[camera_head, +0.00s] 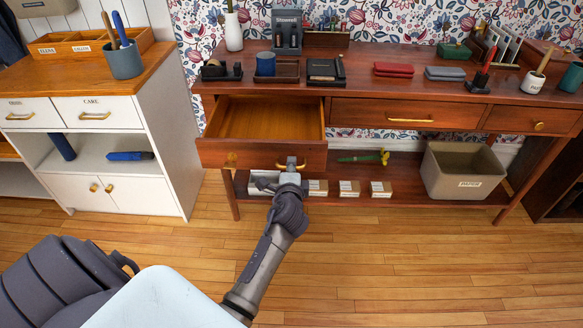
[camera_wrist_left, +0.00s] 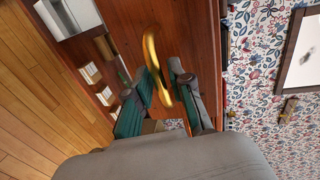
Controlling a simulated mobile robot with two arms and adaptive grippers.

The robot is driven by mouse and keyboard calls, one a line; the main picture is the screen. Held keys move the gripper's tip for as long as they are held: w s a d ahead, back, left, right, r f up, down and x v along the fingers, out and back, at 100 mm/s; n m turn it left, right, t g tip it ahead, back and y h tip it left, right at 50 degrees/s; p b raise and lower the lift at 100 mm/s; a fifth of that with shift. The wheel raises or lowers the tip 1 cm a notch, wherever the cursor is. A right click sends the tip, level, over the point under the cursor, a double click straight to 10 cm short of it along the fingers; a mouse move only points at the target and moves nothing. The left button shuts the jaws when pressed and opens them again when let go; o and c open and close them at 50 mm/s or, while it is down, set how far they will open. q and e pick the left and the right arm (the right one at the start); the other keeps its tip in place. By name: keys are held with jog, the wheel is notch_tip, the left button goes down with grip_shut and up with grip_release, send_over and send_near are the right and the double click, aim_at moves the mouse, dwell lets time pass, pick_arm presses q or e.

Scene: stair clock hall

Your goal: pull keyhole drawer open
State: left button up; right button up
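The drawer at the left of the wooden console table stands pulled out, with its empty-looking inside (camera_head: 265,118) in view. My left gripper (camera_head: 291,164) is at the right part of this front and hides most of what is there. In the left wrist view, a curved brass handle (camera_wrist_left: 154,57) passes between the two fingers of my left gripper (camera_wrist_left: 160,80). The fingers stand apart, with a gap visible beside the handle. My right gripper is not in view.
The console table (camera_head: 360,67) has a closed middle drawer (camera_head: 370,112) and a closed right drawer (camera_head: 510,122) with a knob. Small boxes (camera_head: 349,189) and a grey bin (camera_head: 463,170) stand on its low shelf. A white cabinet (camera_head: 150,105) stands left. The floor in front is clear.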

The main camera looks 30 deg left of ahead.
pick_arm(q)
jog(key=shift+o, duration=0.6)
jog(key=v, duration=1.2)
